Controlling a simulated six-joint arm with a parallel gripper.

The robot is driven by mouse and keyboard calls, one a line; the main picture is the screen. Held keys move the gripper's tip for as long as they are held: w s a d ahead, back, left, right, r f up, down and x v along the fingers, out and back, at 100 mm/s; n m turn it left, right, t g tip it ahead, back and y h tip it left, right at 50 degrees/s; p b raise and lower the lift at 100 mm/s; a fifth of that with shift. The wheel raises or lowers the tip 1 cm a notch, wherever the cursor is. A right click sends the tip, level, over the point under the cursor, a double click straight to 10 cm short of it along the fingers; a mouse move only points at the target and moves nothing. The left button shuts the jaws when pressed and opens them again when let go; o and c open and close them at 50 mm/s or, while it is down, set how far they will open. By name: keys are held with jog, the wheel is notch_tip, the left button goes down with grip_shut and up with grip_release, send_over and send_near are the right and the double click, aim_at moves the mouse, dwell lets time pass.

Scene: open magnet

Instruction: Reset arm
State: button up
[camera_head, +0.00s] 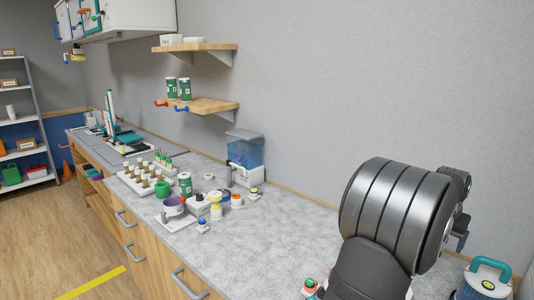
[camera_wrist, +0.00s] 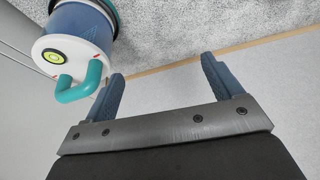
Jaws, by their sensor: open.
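My gripper shows in the wrist view (camera_wrist: 162,85) with its two blue fingers wide apart and nothing between them. In the head view my dark arm fills the right side, and part of the gripper (camera_head: 462,228) shows at its right edge, mostly hidden behind the arm. A white and blue canister with a teal handle (camera_wrist: 73,52) is at the upper left of the wrist view, beyond the left finger. It appears to be the same teal-handled thing (camera_head: 486,278) at the lower right of the head view. I cannot tell whether the finger touches the handle.
The grey counter (camera_head: 290,240) is clear in the middle. Farther left are a rack of bottles (camera_head: 146,182), a green mug (camera_head: 162,188), a green can (camera_head: 185,183) and a blue water container (camera_head: 245,152). Two wooden shelves (camera_head: 208,104) stick out from the wall.

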jog(key=x, duration=0.7)
jog(key=shift+f, duration=0.2)
